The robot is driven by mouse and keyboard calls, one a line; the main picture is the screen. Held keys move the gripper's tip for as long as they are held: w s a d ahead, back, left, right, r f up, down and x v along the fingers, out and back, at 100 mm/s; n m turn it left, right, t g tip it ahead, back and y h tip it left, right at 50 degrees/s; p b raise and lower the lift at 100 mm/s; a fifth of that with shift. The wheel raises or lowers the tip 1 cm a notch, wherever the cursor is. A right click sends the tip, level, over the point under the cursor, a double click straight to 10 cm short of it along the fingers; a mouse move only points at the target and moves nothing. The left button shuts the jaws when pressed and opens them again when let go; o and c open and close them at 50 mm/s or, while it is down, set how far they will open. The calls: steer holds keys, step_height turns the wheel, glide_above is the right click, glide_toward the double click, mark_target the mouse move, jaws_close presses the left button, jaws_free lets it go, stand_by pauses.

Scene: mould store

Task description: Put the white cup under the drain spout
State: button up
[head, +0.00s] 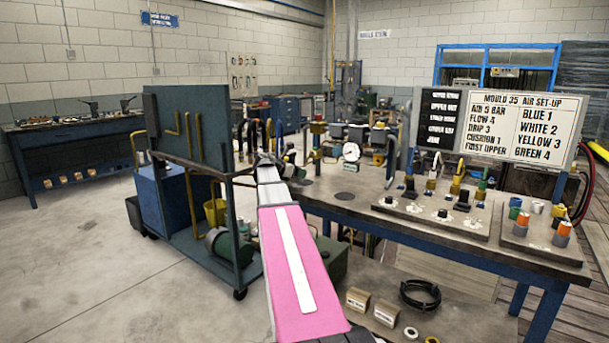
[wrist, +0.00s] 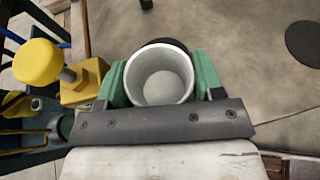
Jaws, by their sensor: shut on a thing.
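The white cup (wrist: 160,88) sits between the two green fingers of my gripper (wrist: 160,80) in the wrist view. The fingers are shut on its sides. I look down into the cup, which appears empty. A dark disc shows partly behind its far rim. In the head view my gripper (head: 274,163) is at the left end of the bench, and the cup cannot be made out there.
A yellow knob on a yellow block (wrist: 84,82) stands close left of the gripper. Another dark disc (wrist: 304,42) lies flat on the bench at right. In the head view the workbench (head: 400,225) carries a gauge (head: 351,152), fittings and a sign board (head: 495,122). A cart (head: 205,170) stands left.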

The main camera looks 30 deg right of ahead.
steer(key=shift+w+d, duration=0.2)
steer(key=shift+d, duration=0.6)
steer(key=d, duration=0.3)
steer(key=shift+w+d+f, duration=0.2)
steer(key=shift+w, duration=0.15)
steer(key=shift+a+f, duration=0.15)
steer(key=shift+f, duration=0.4)
steer(key=o, duration=1)
steer(key=shift+f, duration=0.15)
